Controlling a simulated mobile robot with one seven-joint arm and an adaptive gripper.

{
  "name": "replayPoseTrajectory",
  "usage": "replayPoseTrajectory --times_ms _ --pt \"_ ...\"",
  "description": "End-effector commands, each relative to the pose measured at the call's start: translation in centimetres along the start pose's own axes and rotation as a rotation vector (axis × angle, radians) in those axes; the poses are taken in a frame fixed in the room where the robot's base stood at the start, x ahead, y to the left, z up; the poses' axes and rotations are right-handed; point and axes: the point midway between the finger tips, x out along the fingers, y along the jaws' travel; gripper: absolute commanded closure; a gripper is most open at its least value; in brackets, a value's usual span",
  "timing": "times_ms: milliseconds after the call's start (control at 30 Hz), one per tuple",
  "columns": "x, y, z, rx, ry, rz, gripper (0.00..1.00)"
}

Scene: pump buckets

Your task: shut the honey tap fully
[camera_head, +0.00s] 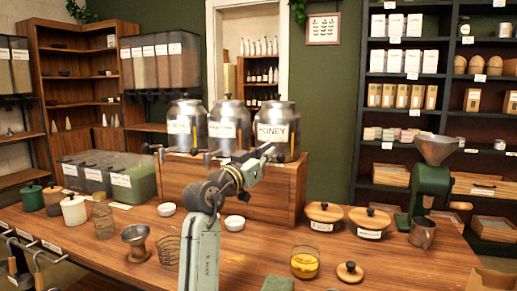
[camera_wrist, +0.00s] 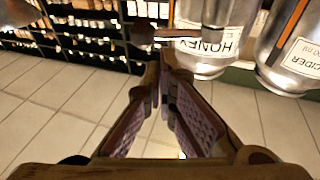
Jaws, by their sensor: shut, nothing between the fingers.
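The steel honey bucket (camera_head: 277,131), labelled HONEY, stands at the right end of the wooden riser (camera_head: 250,190). It appears upside down in the wrist view (camera_wrist: 205,66). My gripper (camera_head: 267,152) is raised at the front of this bucket, by its lower part. In the wrist view my gripper's fingers (camera_wrist: 170,58) come together at the tips, empty, close beside the bucket. No honey stream is visible.
Two more steel buckets (camera_head: 229,125) (camera_head: 186,126) stand to the left on the riser. On the table are a glass of amber liquid (camera_head: 304,264), white bowls (camera_head: 234,223), lidded pots (camera_head: 369,222) and a green grinder (camera_head: 431,187). Open air lies right of the riser.

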Motion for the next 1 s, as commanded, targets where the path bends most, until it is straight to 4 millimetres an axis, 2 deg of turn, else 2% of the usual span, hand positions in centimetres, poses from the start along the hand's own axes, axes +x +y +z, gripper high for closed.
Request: replayPoseTrajectory --times_ms 500,733,1000 --pt "0.6 0.1 0.6 0.001 0.001 0.001 1.0" --pt "2.2 1.1 0.9 0.0 0.001 0.003 1.0" --pt "2.2 1.0 0.9 0.001 0.0 0.001 1.0"
